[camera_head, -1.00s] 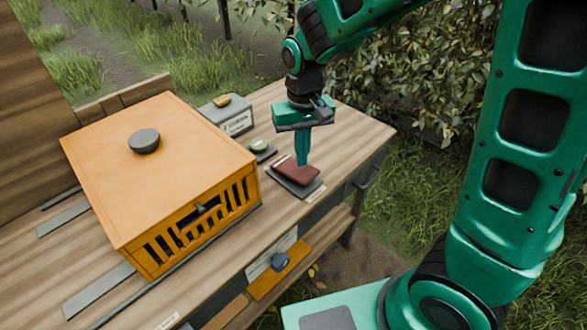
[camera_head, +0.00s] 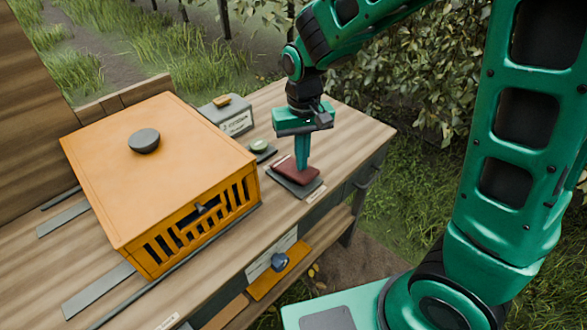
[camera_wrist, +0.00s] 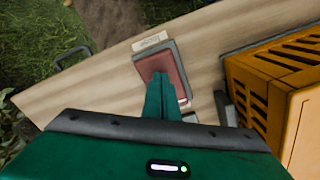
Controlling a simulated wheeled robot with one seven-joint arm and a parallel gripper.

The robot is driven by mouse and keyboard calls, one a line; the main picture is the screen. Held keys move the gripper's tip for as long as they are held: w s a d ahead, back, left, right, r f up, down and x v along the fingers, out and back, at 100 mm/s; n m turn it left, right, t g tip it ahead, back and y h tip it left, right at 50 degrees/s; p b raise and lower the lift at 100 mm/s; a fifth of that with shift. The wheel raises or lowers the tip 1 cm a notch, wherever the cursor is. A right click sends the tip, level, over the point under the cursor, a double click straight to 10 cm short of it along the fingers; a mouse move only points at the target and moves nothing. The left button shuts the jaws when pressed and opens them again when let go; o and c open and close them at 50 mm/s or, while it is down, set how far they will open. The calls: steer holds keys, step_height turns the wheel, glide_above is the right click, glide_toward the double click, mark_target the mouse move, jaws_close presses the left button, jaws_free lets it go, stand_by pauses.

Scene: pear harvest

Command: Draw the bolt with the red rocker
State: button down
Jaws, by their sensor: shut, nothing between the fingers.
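The red rocker (camera_head: 296,170) is a dark red block on a grey base plate on the bench top, right of the orange box. It also shows in the wrist view (camera_wrist: 160,67). My gripper (camera_head: 303,166) is shut and empty, pointing down with its fingertips at the rocker's right part. In the wrist view the closed fingers (camera_wrist: 163,80) overlap the rocker and hide part of it. Whether they touch or press it, I cannot tell. I cannot make out for sure which part is the bolt.
The orange slatted box (camera_head: 160,180) with a grey knob stands left on the wooden bench (camera_head: 350,135). A grey box with a yellow top piece (camera_head: 228,115) and a round green button (camera_head: 260,146) are behind the rocker. An orange panel with a blue knob (camera_head: 280,262) is below the bench front.

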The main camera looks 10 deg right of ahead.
steer(key=shift+f, duration=0.85)
stand_by(0.4)
steer(key=shift+r, duration=3.55)
